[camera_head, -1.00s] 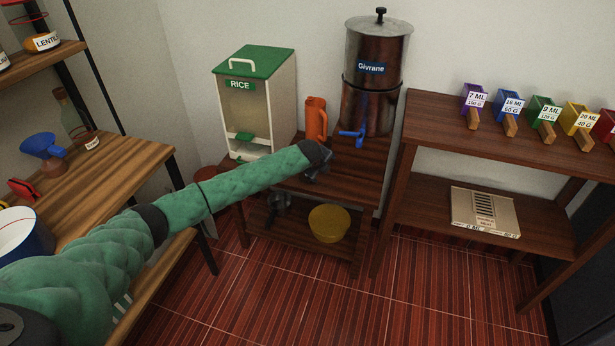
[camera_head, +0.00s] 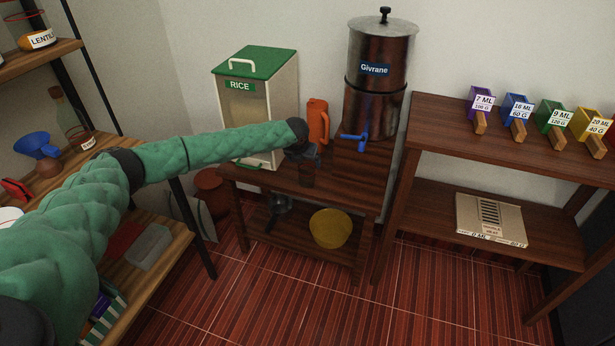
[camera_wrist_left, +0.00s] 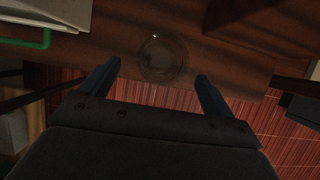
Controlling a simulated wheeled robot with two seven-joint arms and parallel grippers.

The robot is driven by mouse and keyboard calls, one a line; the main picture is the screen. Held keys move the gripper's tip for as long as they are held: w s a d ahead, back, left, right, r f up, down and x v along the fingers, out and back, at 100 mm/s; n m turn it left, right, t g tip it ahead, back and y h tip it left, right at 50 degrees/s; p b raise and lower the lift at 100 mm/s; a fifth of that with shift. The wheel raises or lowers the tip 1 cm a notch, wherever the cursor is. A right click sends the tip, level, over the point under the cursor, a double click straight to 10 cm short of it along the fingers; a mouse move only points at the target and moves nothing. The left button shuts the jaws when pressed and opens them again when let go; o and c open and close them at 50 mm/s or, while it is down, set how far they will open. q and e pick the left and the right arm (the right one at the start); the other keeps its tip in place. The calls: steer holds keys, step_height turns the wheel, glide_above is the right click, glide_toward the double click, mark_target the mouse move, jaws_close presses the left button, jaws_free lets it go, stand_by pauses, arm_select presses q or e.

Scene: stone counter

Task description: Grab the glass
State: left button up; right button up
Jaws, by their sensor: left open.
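The glass (camera_wrist_left: 162,60) shows in the left wrist view as a clear, round, dark outline on the brown wooden table top, near its front edge. In the head view the glass (camera_head: 307,176) is a dark see-through shape just below my gripper. My left gripper (camera_head: 306,156) is above the table and close to the glass. In the left wrist view its two dark fingers (camera_wrist_left: 158,80) are spread apart, one on each side of the glass and nearer the camera. Nothing is held between them. My right gripper is not in view.
The RICE dispenser (camera_head: 254,105), orange jug (camera_head: 317,121) and metal Givrane tank (camera_head: 376,75) with a blue tap (camera_head: 356,141) stand behind on the table. A yellow bowl (camera_head: 331,229) is on the lower shelf. A shelf (camera_head: 500,135) with colored scoops is at right.

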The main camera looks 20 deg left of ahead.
mark_target(307, 167)
arm_select(q)
steer(key=shift+p+x, duration=0.35)
steer(key=shift+x, duration=0.8)
steer(key=shift+w+d+f, duration=0.15)
steer(key=shift+w+f, duration=0.15)
steer(key=shift+w, duration=0.1)
steer(key=p+x, duration=0.1)
steer(key=x, duration=0.2)
steer(key=shift+w+f, duration=0.15)
steer(key=shift+f, duration=0.15)
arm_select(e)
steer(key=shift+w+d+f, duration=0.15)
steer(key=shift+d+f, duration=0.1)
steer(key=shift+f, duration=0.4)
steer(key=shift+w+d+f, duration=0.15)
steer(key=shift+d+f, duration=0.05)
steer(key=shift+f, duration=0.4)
arm_select(q)
steer(key=c, duration=1.2)
steer(key=shift+r, duration=0.1)
